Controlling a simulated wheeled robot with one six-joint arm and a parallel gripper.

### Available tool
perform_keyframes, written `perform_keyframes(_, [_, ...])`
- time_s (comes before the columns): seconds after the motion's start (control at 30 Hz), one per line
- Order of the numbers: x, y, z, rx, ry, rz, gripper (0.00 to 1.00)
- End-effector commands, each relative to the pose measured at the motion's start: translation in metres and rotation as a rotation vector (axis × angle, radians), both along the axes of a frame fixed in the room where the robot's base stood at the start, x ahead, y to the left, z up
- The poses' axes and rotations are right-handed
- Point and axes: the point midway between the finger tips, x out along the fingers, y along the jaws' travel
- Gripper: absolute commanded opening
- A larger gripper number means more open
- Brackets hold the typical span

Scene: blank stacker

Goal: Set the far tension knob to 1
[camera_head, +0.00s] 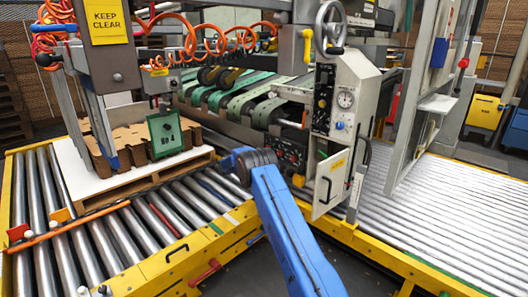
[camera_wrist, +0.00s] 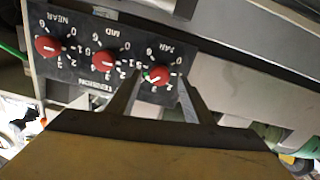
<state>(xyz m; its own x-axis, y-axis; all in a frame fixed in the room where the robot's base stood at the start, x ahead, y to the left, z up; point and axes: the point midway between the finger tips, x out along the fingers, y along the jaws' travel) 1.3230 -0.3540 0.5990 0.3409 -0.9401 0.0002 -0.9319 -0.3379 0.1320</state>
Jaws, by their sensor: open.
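In the wrist view, a black tension panel (camera_wrist: 75,72) shows upside down, with three red knobs in a row labelled NEAR, MID and FAR. The far knob (camera_wrist: 158,77) is at the right of the row, with white scale numbers around it. A small green-white mark shows on its left side in the picture; the number it points at cannot be read surely. My gripper (camera_wrist: 160,76) is open, with one finger on each side of the far knob. Whether the fingers touch it cannot be told. In the head view the gripper is hidden behind my blue arm.
The mid knob (camera_wrist: 105,60) stands close beside the left finger, and the near knob (camera_wrist: 48,46) is farther left. In the head view, an open panel door (camera_head: 331,180) hangs right of my arm. Roller conveyors (camera_head: 455,200) lie on both sides.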

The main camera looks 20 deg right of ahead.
Motion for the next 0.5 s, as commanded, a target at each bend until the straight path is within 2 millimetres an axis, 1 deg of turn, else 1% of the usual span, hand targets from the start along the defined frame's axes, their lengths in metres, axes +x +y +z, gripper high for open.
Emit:
perform_keyframes(0.1, [0.004,-0.011,0.000,0.001,-0.002,0.000,0.47])
perform_keyframes(0.2, [0.006,-0.016,0.000,0.001,-0.002,0.000,0.47])
perform_keyframes(0.5, [0.007,-0.018,0.000,0.000,-0.001,0.000,0.47])
